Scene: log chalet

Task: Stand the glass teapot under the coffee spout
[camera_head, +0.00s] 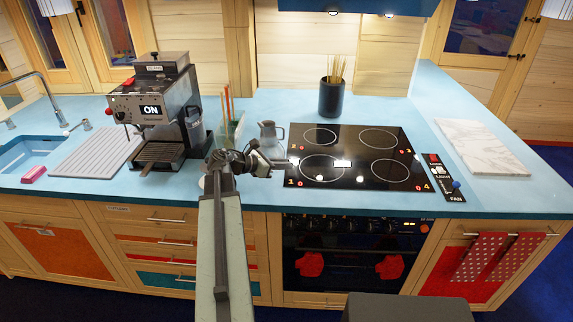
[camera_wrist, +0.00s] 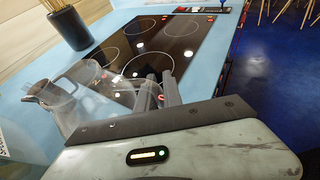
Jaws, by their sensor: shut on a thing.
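The glass teapot (camera_head: 268,133) is on or just above the blue counter, left of the hob; I cannot tell whether its base touches. It looks clear and upright in the head view. In the wrist view the teapot (camera_wrist: 85,92) is see-through, to the left of my fingers. My gripper (camera_head: 284,162) is in front of the teapot and shut on it; the fingers (camera_wrist: 157,92) hide the exact grip. The coffee machine (camera_head: 165,105) stands to the left with an "ON" display. Its drip tray (camera_head: 160,152) looks empty. The spout is too small to make out.
A black hob (camera_head: 355,157) lies right of the teapot, with a dark utensil pot (camera_head: 331,98) behind it. A holder with upright sticks (camera_head: 229,125) stands between machine and teapot. A ribbed drainer (camera_head: 95,152) and a pink sponge (camera_head: 34,173) lie left.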

